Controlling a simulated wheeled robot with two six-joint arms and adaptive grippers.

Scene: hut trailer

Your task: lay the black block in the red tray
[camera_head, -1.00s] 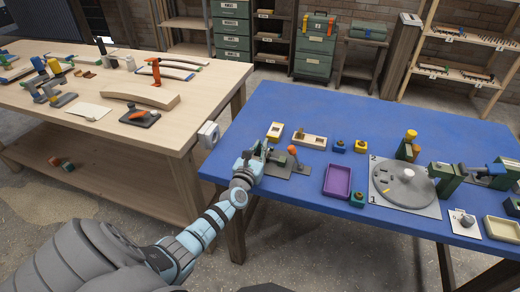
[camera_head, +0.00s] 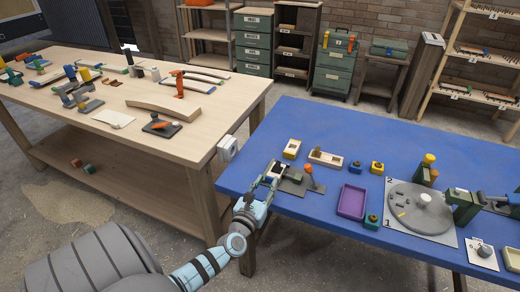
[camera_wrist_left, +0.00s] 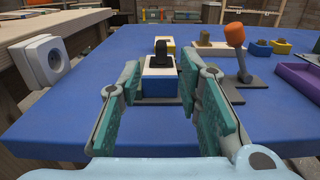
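My left gripper (camera_head: 266,182) is over the left front part of the blue table. In the left wrist view its fingers (camera_wrist_left: 168,88) are open, with a gap between them. Just beyond and between the fingertips stands a blue block with a white top (camera_wrist_left: 159,82). A small black piece (camera_wrist_left: 160,55) stands upright on or in that top; I cannot tell whether it is the black block. I see no clearly red tray; a purple tray (camera_head: 352,201) lies on the table, to the right in the wrist view (camera_wrist_left: 299,76). My right gripper is not in view.
An orange-topped lever (camera_wrist_left: 235,38) on a dark plate stands right of the block. A yellow-edged box (camera_head: 292,149) and wooden tray (camera_head: 326,158) lie behind. A grey turntable (camera_head: 420,208) is right of the purple tray. A socket box (camera_head: 227,148) is fixed to the wooden bench.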

